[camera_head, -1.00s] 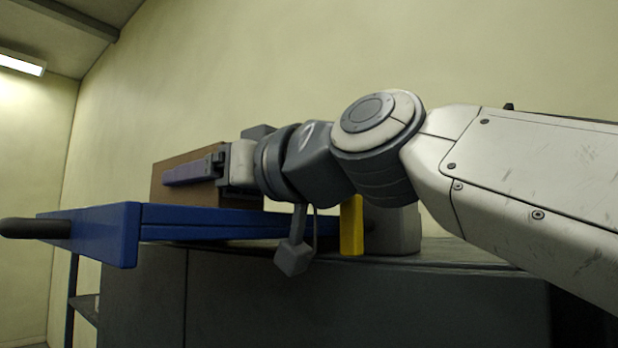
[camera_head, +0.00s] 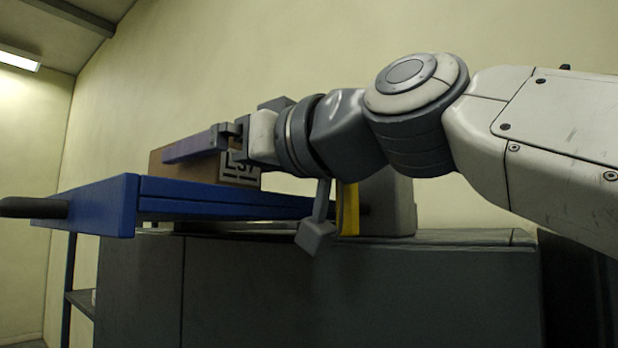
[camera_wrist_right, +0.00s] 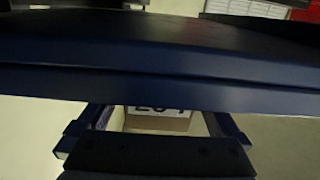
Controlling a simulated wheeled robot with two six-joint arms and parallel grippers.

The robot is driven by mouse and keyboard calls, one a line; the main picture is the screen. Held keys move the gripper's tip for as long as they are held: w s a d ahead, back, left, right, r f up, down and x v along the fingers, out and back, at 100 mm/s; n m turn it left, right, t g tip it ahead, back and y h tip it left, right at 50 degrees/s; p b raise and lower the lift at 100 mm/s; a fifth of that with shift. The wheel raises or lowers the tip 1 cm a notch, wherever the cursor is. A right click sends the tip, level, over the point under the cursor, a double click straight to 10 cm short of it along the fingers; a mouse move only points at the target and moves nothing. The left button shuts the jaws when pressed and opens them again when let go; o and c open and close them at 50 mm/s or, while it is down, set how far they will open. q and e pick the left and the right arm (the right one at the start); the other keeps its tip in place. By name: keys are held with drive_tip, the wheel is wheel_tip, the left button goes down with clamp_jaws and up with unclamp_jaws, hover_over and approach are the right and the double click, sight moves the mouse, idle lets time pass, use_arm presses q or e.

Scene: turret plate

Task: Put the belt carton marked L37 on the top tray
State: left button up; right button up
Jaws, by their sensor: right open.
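A brown carton (camera_head: 203,172) sits on the blue top tray (camera_head: 85,207) in the head view. My left gripper is not in view.
A dark cabinet (camera_head: 330,290) stands below and right of the tray. A yellow upright part (camera_head: 348,212) and a grey block (camera_head: 388,205) stand near its top. A dark handle (camera_head: 30,207) sticks out at the tray's left. A lower shelf (camera_head: 80,300) shows beneath.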

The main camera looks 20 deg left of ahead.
drive_tip(key=b+v, duration=0.3)
drive_tip(key=v, duration=0.6)
